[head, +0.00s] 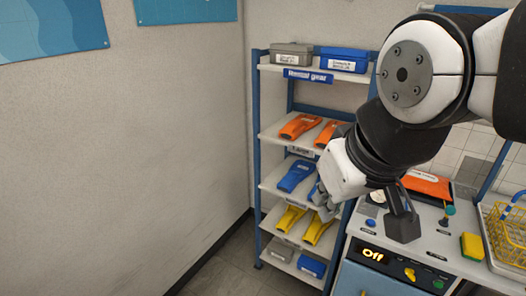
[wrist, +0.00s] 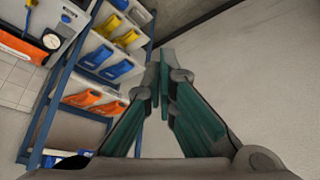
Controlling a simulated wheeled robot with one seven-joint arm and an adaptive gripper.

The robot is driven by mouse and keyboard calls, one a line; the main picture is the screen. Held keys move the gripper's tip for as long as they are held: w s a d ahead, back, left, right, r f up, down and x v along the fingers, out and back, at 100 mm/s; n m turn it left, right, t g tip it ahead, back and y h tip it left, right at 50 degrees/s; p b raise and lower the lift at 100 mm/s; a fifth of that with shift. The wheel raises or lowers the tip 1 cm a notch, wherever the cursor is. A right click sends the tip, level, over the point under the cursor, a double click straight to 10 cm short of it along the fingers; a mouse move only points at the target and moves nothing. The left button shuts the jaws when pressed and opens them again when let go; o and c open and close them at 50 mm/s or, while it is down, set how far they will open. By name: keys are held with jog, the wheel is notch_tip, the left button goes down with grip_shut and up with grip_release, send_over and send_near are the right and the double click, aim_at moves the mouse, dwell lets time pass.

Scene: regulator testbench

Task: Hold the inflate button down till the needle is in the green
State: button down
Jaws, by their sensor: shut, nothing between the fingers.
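My gripper (head: 322,203) is in front of the shelf rack, left of the testbench; its fingers (wrist: 164,62) are shut and empty in the wrist view. A blue button (head: 371,223) sits on the bench top's left part; its label is too small to read, so I cannot tell if it is the inflate button. The round white gauge (head: 377,197) is partly hidden by my arm. The gauge also shows in the wrist view (wrist: 52,41), a blue button (wrist: 66,18) near it. The needle and green band are too small to read.
The bench front has a lit "OFF" display (head: 373,257) and a yellow knob (head: 410,274). An orange pouch (head: 427,184), yellow sponge (head: 472,246) and wire basket (head: 507,238) are on the bench. The rack (head: 262,150) holds several orange, blue and yellow items. Floor at left is clear.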

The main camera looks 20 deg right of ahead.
jog(key=w+d+f+n+h, duration=0.2)
jog(key=w+d+f+n, duration=0.1)
jog(key=w+d, duration=0.75)
jog(key=n+t+y+p, duration=0.1)
jog(key=n+t+p, duration=0.1)
jog(key=n+t, duration=0.2)
send_over(370, 222)
notch_tip(370, 222, down, 26)
jog(key=shift+f, duration=0.2)
jog(key=shift+f, duration=0.15)
notch_tip(370, 222, down, 7)
jog(key=b, duration=0.4)
jog(key=shift+w+a+b, duration=0.1)
jog(key=shift+w+b, duration=0.05)
jog(key=shift+b, duration=0.25)
jog(key=shift+f, duration=0.75)
jog(key=shift+f, duration=1)
dwell(0.9)
